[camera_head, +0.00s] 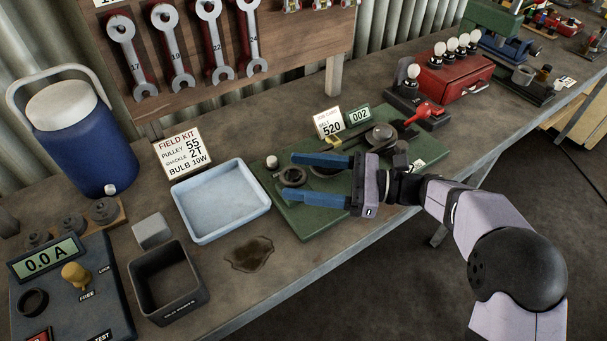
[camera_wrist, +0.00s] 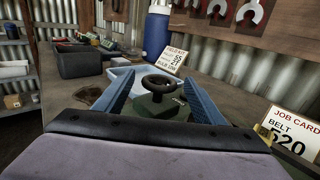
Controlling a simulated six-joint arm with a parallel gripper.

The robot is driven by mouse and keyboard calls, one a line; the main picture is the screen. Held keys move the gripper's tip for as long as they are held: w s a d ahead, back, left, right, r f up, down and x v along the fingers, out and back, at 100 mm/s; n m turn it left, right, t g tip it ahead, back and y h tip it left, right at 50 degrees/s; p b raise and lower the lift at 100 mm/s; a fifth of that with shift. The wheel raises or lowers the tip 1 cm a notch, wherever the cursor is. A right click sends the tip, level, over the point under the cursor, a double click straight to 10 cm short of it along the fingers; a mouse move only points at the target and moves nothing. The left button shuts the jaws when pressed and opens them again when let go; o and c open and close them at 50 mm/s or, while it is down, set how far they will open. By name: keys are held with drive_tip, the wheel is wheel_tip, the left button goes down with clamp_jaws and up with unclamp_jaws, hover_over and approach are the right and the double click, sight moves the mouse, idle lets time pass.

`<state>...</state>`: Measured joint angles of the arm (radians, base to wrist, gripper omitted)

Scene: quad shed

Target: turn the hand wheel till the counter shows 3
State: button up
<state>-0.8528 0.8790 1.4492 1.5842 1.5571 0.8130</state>
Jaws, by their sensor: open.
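The dark round hand wheel (camera_head: 292,177) sits at the left end of the green machine plate (camera_head: 309,222). In the wrist view the hand wheel (camera_wrist: 158,83) shows ahead, between the two blue fingers. My gripper (camera_head: 288,178) is open, with one finger on each side of the wheel. I see no clear contact, and how high the fingers are against the rim is hard to tell. The counter (camera_head: 359,115) stands at the back of the plate and reads 002. My gripper (camera_wrist: 156,77) holds nothing.
A job card (camera_head: 328,123) reading 520 stands beside the counter. A round drum (camera_head: 382,137) lies right of my gripper on the plate. A pale blue tray (camera_head: 219,231) is just left, with a dark stain (camera_head: 249,254) before it. A field kit card (camera_head: 184,152) stands behind the tray.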

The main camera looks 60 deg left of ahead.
sight(306, 182)
drive_tip(key=shift+b+v, duration=0.8)
drive_tip(key=shift+v, duration=2.9)
drive_tip(key=r+p, duration=0.1)
drive_tip(key=s+r+p, duration=0.1)
drive_tip(key=r, duration=0.1)
drive_tip(key=shift+a, duration=0.15)
drive_tip(key=s+m+p, duration=0.1)
drive_tip(key=s+m+y+p, duration=0.1)
drive_tip(key=s+d+r+m+t+y+p, duration=0.1)
drive_tip(key=shift+s, duration=0.4)
drive_tip(key=f+t+y, duration=0.1)
drive_tip(key=f, duration=0.1)
drive_tip(key=w+f+m+t, duration=0.1)
drive_tip(key=f+t, duration=0.1)
drive_tip(key=shift+w+a+m+y, duration=0.1)
drive_tip(key=shift+m+y, duration=0.2)
drive_tip(key=shift+y, duration=0.1)
drive_tip(key=shift+w+a+f+n, duration=0.15)
drive_tip(key=shift+f+n, duration=0.1)
drive_tip(key=shift+n, duration=0.25)
